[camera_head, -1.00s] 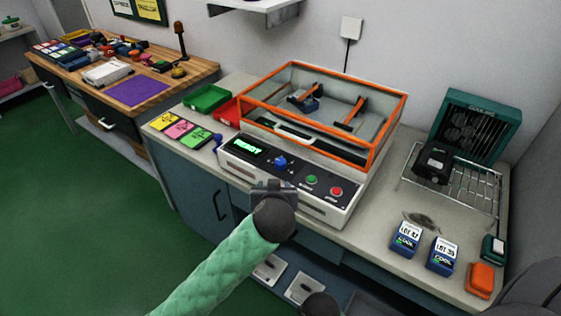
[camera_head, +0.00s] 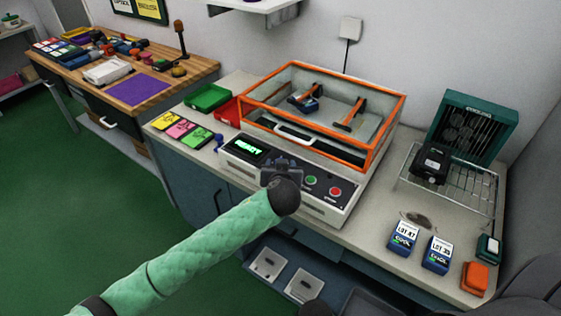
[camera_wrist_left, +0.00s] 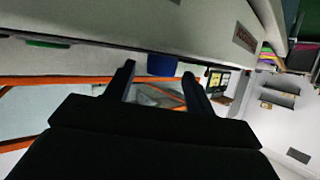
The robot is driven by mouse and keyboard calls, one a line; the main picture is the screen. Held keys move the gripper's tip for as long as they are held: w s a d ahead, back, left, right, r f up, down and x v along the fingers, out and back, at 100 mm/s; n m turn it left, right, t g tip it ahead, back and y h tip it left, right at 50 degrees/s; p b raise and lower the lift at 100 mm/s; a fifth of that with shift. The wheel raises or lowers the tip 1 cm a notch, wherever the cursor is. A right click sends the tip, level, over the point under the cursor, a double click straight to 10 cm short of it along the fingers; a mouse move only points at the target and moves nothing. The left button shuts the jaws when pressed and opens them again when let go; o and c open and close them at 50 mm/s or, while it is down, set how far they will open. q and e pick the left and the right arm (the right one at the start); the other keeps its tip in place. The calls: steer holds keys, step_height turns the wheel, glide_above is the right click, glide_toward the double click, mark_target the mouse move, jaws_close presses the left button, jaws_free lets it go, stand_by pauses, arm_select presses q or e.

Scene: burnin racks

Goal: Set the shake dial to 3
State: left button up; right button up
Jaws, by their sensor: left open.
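The shake dial, a blue knob (camera_wrist_left: 162,65), is on the front panel of the white machine (camera_head: 318,211). In the left wrist view it sits between the two fingers of my left gripper (camera_wrist_left: 160,82), with a gap on each side. My left gripper (camera_head: 280,168) is open in front of the panel and hides the dial in the head view. I cannot tell whether the fingertips reach around the knob. The lit green display (camera_head: 246,149) is left of the dial; its text is too blurred to read. My right gripper is not in view.
A green button (camera_head: 310,180) and a red button (camera_head: 336,192) are right of the dial. An orange-framed clear box (camera_head: 372,132) tops the machine. Coloured cards (camera_head: 182,129) lie left; blue lot-labelled packs (camera_head: 404,238), a wire rack (camera_head: 470,190) and an orange block (camera_head: 474,278) stand right.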

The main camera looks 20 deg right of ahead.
arm_select(q)
steer(key=shift+w+d+f, duration=0.1)
steer(key=shift+w+f, duration=0.15)
steer(key=shift+w, duration=0.25)
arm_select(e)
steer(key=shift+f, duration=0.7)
arm_select(q)
steer(key=c, duration=1)
steer(key=shift+o, duration=0.2)
